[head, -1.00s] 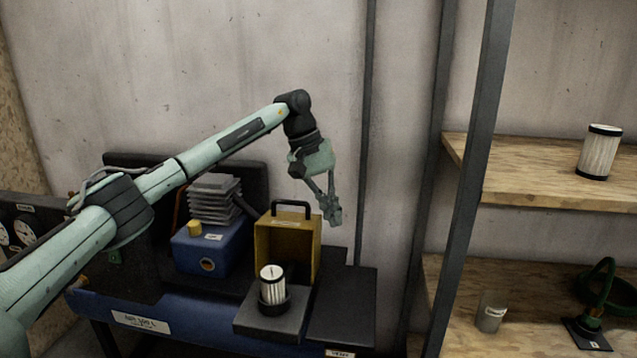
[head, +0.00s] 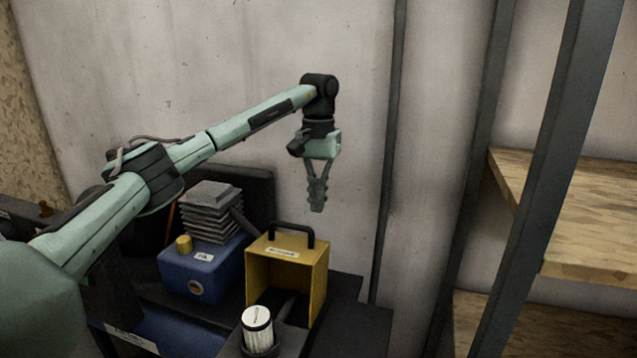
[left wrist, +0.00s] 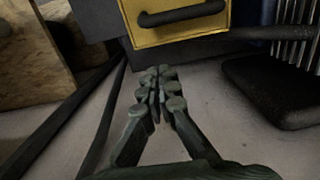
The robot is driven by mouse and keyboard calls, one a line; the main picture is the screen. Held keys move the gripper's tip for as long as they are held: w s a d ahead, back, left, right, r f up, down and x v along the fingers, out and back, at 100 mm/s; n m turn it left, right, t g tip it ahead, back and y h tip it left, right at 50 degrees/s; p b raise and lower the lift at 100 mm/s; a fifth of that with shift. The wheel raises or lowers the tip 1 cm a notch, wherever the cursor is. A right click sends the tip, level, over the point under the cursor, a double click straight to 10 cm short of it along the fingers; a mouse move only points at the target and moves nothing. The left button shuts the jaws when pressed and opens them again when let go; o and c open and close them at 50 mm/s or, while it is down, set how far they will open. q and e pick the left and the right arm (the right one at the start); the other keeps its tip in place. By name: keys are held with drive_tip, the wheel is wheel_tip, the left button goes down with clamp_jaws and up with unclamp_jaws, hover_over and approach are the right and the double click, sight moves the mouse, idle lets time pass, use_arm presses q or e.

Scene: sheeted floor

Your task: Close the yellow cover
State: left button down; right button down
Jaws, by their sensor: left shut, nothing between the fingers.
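The yellow cover (head: 317,277) is a box-like hood with a black handle on top, standing on the dark bench with its open front facing me. A white ribbed filter (head: 257,328) stands in a dark holder in front of the cover. My left gripper (head: 317,205) is shut and empty, pointing down above and just behind the cover's right side, apart from it. In the left wrist view, the gripper (left wrist: 158,75) points toward the yellow cover (left wrist: 170,32) and its black handle. My right gripper is not in view.
A blue box (head: 203,271) with a yellow cap and grey bellows (head: 209,213) stands left of the cover. A dark metal post (head: 540,180) and wooden shelves (head: 575,220) are at the right. The concrete wall is close behind the bench.

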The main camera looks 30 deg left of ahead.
use_arm(q)
drive_tip(key=s+f, duration=0.2)
drive_tip(key=s, duration=0.1)
drive_tip(key=shift+d+f+p, duration=0.15)
drive_tip(key=shift+d+p, duration=0.15)
drive_tip(key=shift+d, duration=0.05)
drive_tip(key=shift+s+d, duration=0.1)
drive_tip(key=shift+s, duration=0.2)
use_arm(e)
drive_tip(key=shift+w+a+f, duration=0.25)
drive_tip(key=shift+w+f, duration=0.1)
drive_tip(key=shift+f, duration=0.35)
